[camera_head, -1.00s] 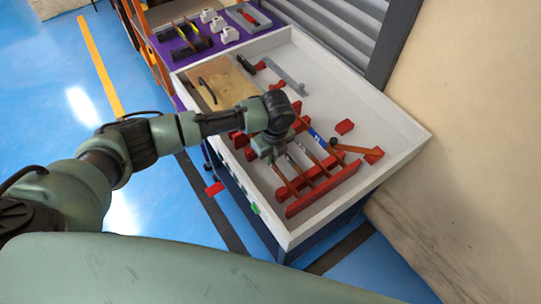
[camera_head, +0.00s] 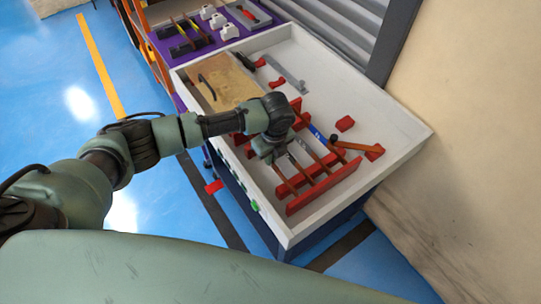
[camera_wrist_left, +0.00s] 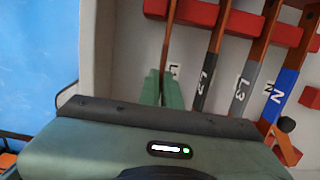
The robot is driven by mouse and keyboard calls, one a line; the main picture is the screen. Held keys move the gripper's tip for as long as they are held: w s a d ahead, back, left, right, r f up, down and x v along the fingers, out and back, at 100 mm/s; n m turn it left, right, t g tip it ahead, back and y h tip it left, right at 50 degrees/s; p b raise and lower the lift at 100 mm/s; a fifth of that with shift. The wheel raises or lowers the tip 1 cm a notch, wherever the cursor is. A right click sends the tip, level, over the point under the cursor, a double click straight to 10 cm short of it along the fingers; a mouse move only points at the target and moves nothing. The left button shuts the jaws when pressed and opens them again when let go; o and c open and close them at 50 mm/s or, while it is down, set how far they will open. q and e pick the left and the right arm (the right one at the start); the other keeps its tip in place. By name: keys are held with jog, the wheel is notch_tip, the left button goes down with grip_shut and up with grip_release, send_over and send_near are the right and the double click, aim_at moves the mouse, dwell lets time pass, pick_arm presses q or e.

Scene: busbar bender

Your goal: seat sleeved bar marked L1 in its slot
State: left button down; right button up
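In the left wrist view, a copper-brown bar (camera_wrist_left: 168,42) runs down between the two green fingers of my left gripper (camera_wrist_left: 161,88), which look closed on it. Its L1 mark is not readable; a small white floor label (camera_wrist_left: 174,71) shows beside the right finger. The bar crosses the red slotted rack (camera_wrist_left: 198,13); how deep it sits there, I cannot tell. In the head view my left gripper (camera_head: 270,157) is low over the left end of the rack (camera_head: 322,189), hiding part of the bar. My right gripper is not in view.
Bars with dark L2 (camera_wrist_left: 204,82), grey L3 (camera_wrist_left: 242,92) and blue N (camera_wrist_left: 283,90) sleeves lie to the right in the rack. An orange-handled mallet (camera_head: 352,146) lies beyond. The white tray wall (camera_head: 405,150) surrounds them. A wooden board (camera_head: 222,82) lies at the tray's back left.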

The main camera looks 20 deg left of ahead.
pick_arm(q)
jog(key=shift+f, duration=0.4)
jog(key=c, duration=1.5)
grip_release()
jog(key=shift+c, duration=0.2)
jog(key=shift+f, duration=0.1)
jog(key=r, duration=0.2)
jog(key=r+b, duration=0.1)
jog(key=r, duration=0.5)
jog(key=shift+s+d+b, duration=0.3)
jog(key=shift+d+b, duration=0.05)
jog(key=shift+f, duration=0.1)
